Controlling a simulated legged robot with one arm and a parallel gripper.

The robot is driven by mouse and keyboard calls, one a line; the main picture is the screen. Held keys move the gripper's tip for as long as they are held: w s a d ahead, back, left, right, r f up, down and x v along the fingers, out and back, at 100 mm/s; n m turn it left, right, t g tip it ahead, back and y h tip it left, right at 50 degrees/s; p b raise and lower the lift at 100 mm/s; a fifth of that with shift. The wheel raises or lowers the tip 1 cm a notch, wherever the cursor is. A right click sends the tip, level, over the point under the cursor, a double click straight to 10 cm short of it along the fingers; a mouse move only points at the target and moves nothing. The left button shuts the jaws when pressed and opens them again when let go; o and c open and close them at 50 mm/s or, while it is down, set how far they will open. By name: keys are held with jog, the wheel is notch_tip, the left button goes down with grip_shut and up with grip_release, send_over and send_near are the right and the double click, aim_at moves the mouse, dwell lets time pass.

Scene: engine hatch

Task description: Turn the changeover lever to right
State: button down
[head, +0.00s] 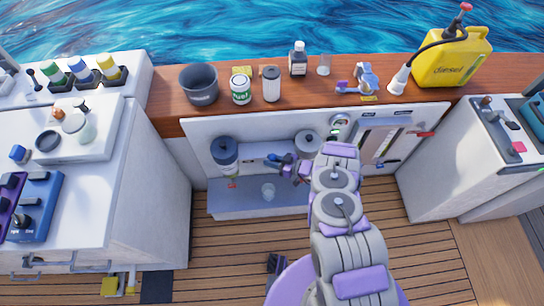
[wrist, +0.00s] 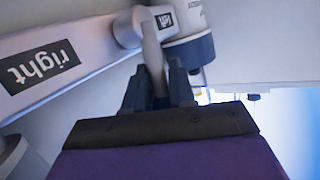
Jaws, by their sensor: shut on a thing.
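My gripper (wrist: 157,78) is shut on the grey changeover lever (wrist: 152,45), which rises from between the two dark fingers in the wrist view. The lever meets a white bar (wrist: 95,58) close to a small, hard-to-read dark label (wrist: 165,20). A larger dark label reading "right" (wrist: 38,68) is upside down on the bar, farther to the left. In the head view my gripper (head: 283,164) is inside the hatch, between the two filters; the lever is too small and covered there to make out.
A filter with a blue base (wrist: 190,40) is close beside my fingers. In the head view, the left filter (head: 225,150) and right filter (head: 308,141) flank my gripper. A wooden ledge (head: 220,115) runs above.

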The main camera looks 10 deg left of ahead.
jog(key=shift+w+d+r+t, duration=0.15)
jog(key=shift+w+d+r, duration=0.1)
jog(key=shift+w, duration=0.2)
jog(key=shift+w+d+r+t, duration=0.15)
jog(key=shift+w+r, duration=0.1)
jog(key=shift+w, duration=0.15)
dwell(0.4)
jog(key=c, duration=1.1)
grip_release()
jog(key=shift+o, duration=0.2)
jog(key=shift+s+f, duration=0.1)
jog(key=shift+s, duration=0.05)
jog(key=shift+s+a+f, duration=0.2)
jog(key=shift+s+f, duration=0.1)
jog(key=shift+s, duration=0.1)
jog(key=p+v, duration=0.2)
jog(key=v, duration=1.5)
jog(key=shift+d+p, duration=0.25)
jog(key=shift+p, duration=0.15)
jog(key=shift+w, duration=0.1)
jog(key=shift+c, duration=0.2)
